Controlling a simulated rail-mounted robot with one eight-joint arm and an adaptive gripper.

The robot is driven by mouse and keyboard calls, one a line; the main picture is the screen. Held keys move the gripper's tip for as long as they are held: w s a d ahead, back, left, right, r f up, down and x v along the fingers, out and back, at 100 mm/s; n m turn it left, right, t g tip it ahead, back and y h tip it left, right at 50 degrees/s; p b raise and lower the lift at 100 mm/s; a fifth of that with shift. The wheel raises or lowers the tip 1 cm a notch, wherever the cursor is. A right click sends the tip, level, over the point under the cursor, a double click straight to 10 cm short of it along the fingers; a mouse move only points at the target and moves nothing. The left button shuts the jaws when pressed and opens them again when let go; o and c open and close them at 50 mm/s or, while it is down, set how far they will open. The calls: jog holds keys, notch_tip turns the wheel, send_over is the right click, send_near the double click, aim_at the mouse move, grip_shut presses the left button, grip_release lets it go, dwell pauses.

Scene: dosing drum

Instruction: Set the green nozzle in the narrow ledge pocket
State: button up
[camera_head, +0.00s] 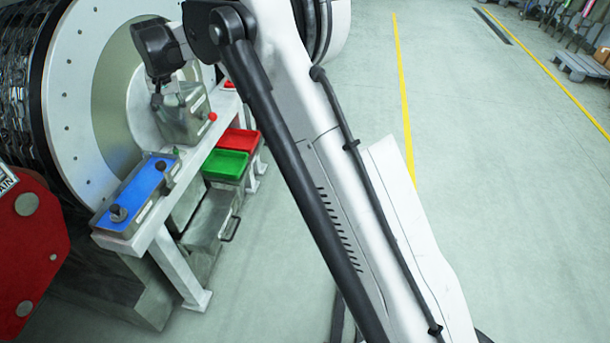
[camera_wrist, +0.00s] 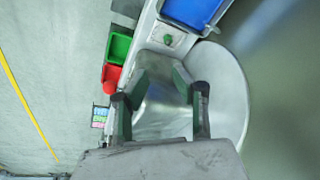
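A small green piece, likely the green nozzle (camera_head: 175,151), shows on the white ledge (camera_head: 160,236) between the blue-topped unit and a grey metal housing. In the wrist view the green piece (camera_wrist: 167,39) lies beyond my fingertips, near the blue surface. My gripper (camera_head: 157,98) is above the ledge by the grey housing, apart from the green piece. In the wrist view my gripper (camera_wrist: 160,76) has its two fingers spread, with nothing seen between them. I cannot make out the narrow ledge pocket.
The blue-topped unit (camera_head: 144,184) has black knobs. The grey housing (camera_head: 186,118) has a red knob. A green bin (camera_head: 225,164) and red bin (camera_head: 239,140) sit beside the ledge. The large drum (camera_head: 75,90) stands close behind. Open floor (camera_head: 500,200) lies right.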

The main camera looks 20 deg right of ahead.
jog(key=s+d+r+t, duration=0.1)
jog(key=s+d+r, duration=0.6)
jog(key=s, duration=0.5)
jog(key=s+d+r+t, duration=0.1)
jog(key=s+d+r, duration=0.65)
jog(key=s, duration=0.35)
jog(key=s+d+f, duration=0.2)
jog(key=s, duration=0.6)
jog(key=s+d+f+t, duration=0.1)
jog(key=s+d+f, duration=0.2)
jog(key=s, duration=0.5)
jog(key=s+d+f+t, duration=0.1)
jog(key=s+d+f, duration=0.2)
jog(key=s, duration=0.6)
jog(key=shift+f+h, duration=0.15)
jog(key=shift+h, duration=0.25)
jog(key=shift+d, duration=0.1)
notch_tip(320, 180, up, 4)
jog(key=p, duration=0.4)
jog(key=shift+r, duration=0.25)
